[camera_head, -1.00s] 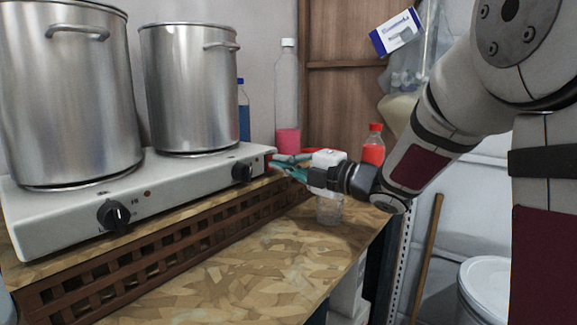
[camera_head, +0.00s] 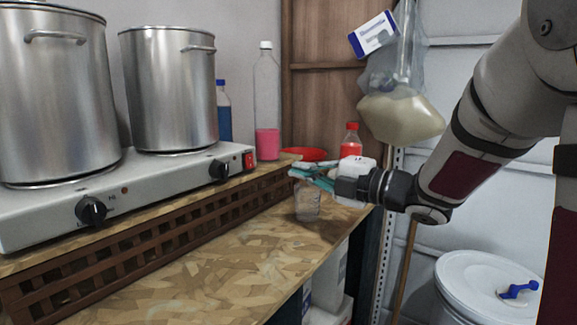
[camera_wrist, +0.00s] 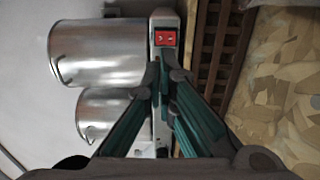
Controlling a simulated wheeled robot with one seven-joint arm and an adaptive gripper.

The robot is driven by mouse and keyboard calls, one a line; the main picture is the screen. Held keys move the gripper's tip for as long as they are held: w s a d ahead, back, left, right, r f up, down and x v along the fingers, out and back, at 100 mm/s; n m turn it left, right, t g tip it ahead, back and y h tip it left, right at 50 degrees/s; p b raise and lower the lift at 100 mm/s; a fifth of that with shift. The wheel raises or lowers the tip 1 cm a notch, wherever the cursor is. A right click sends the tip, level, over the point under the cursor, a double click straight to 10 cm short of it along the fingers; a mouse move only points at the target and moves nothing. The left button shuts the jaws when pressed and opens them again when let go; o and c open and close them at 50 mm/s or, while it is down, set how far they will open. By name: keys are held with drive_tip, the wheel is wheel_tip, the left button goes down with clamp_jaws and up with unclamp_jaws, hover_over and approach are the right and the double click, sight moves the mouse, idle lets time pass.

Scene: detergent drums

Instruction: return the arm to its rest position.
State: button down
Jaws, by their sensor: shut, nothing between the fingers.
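My gripper (camera_head: 303,174) is at the right of the picture in the head view, over the far right end of the wooden counter. Its teal fingers point left toward the hot plate and are shut and empty. In the wrist view the fingers (camera_wrist: 165,80) converge, with the hot plate's red switch (camera_wrist: 165,38) beyond them. My arm comes in from the right side. A clear glass jar (camera_head: 307,204) stands on the counter just below the fingers; I cannot tell the exact gap.
A hot plate (camera_head: 150,192) bears two steel pots (camera_head: 55,100) (camera_head: 170,95). Bottles with pink (camera_head: 267,143), blue (camera_head: 224,122) and red (camera_head: 351,143) contents stand behind. A red bowl (camera_head: 303,154) is near the gripper. A white drum (camera_head: 470,270) stands lower right. The counter's front (camera_head: 200,280) is clear.

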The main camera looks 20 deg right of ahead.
drive_tip(key=shift+v, duration=0.8)
drive_tip(key=d+m+t+h, duration=0.1)
drive_tip(key=d+m+h, duration=0.4)
drive_tip(key=m+h, duration=0.35)
drive_tip(key=s+d+f+m+g+h, duration=0.3)
drive_tip(key=s+m+g+h, duration=0.15)
drive_tip(key=s+m, duration=0.35)
drive_tip(key=s+a+f+m+g+y, duration=0.1)
drive_tip(key=s+a+f+m+g, duration=0.25)
drive_tip(key=s, duration=0.55)
drive_tip(key=s+a+f+m+g+y, duration=0.1)
drive_tip(key=s+a+f+m+g, duration=0.2)
drive_tip(key=s, duration=0.7)
drive_tip(key=s+a+f+m+g, duration=0.2)
drive_tip(key=s+a+f+g, duration=0.25)
drive_tip(key=s, duration=0.45)
wheel_tip(320, 180, up, 18)
drive_tip(key=t+p, duration=0.4)
drive_tip(key=p, duration=1.2)
drive_tip(key=shift+a, duration=0.15)
drive_tip(key=shift+w, duration=0.1)
